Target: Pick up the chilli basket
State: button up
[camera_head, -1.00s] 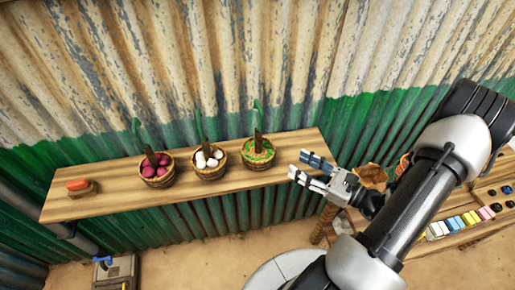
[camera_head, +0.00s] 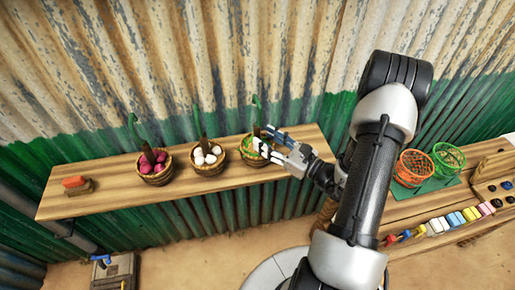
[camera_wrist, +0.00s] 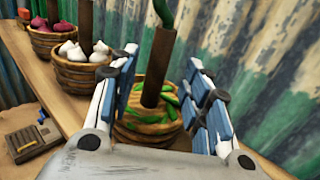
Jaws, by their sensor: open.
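The chilli basket (camera_head: 247,151), a round woven basket with green chillies and a dark upright handle post, stands on the wooden shelf at the right of a row of baskets. My gripper (camera_head: 262,141) is open at the basket's right side and partly covers it in the head view. In the wrist view, the chilli basket (camera_wrist: 150,128) and its post sit between my spread blue-padded fingers (camera_wrist: 165,105). The fingers do not visibly press on the post. The basket's lower part is hidden by my gripper's body.
On the shelf (camera_head: 120,201) stand a basket of white bulbs (camera_head: 208,158), a basket of purple onions (camera_head: 154,167) and an orange-topped block (camera_head: 76,184). A corrugated wall (camera_head: 190,60) rises close behind. Orange (camera_head: 414,168) and green (camera_head: 448,158) wire baskets stand on the right-hand table.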

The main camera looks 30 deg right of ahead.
aim_at(260, 137)
jog(key=x, duration=0.4)
jog(key=shift+a+f, duration=0.1)
jog(key=shift+a, duration=0.1)
jog(key=shift+c, duration=0.5)
grip_shut()
